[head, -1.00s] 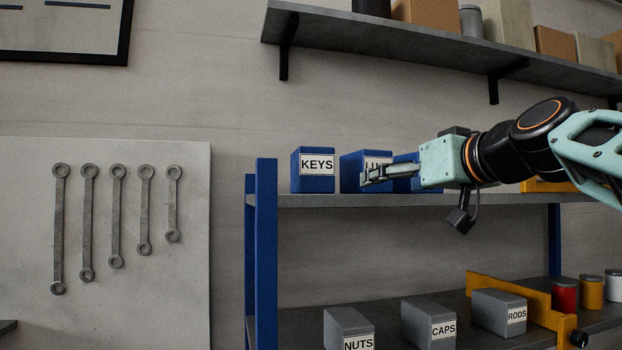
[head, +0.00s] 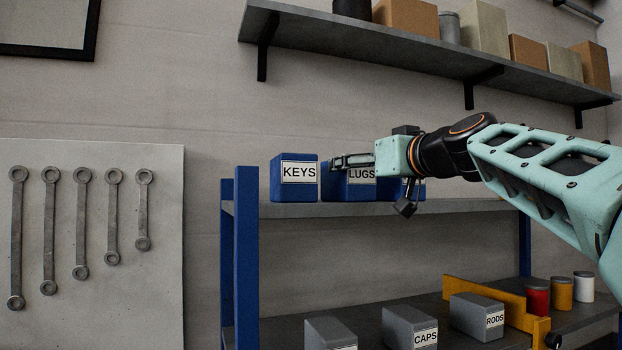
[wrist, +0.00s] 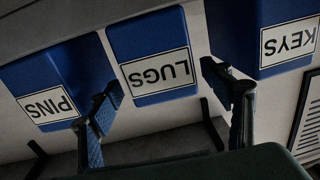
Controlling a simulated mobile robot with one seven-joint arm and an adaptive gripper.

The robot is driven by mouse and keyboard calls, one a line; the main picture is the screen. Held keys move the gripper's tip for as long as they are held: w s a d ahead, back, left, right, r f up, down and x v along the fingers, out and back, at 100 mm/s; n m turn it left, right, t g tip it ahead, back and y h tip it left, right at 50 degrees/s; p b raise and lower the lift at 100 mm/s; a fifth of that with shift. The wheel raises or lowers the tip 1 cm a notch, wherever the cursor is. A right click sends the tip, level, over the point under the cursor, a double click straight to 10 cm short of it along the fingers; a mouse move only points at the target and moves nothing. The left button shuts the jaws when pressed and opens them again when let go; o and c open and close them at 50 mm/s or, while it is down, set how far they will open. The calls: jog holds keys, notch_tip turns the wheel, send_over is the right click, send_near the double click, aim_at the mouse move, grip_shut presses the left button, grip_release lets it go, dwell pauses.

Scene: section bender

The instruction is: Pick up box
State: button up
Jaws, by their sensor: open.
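Three blue labelled boxes stand in a row on the upper shelf of a rack. The KEYS box (head: 295,195) is at the left, the LUGS box (head: 343,191) in the middle, and the PINS box (head: 417,192) at the right, partly hidden by my gripper (head: 338,161). My gripper is open and empty, in front of the upper part of the LUGS box. In the wrist view, upside down, the LUGS box (wrist: 148,32) shows between my fingers (wrist: 160,80), with the PINS box (wrist: 68,62) left and the KEYS box (wrist: 250,50) right.
The rack's blue post (head: 246,260) stands left of the boxes. Grey bins, including CAPS (head: 408,325) and RODS (head: 475,312), stand on the lower shelf beside a yellow bar and small cans. A wall shelf (head: 400,60) runs above, with clear space below it.

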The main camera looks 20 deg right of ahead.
jog(key=w, duration=0.1)
jog(key=w+p, duration=0.1)
jog(key=w, duration=0.1)
jog(key=shift+a+f, duration=0.2)
jog(key=shift+a, duration=0.2)
jog(key=shift+w+f+p, duration=0.1)
jog(key=shift+w+p, duration=0.8)
jog(key=shift+w, duration=0.05)
jog(key=c, duration=1.5)
jog(key=shift+c, duration=0.2)
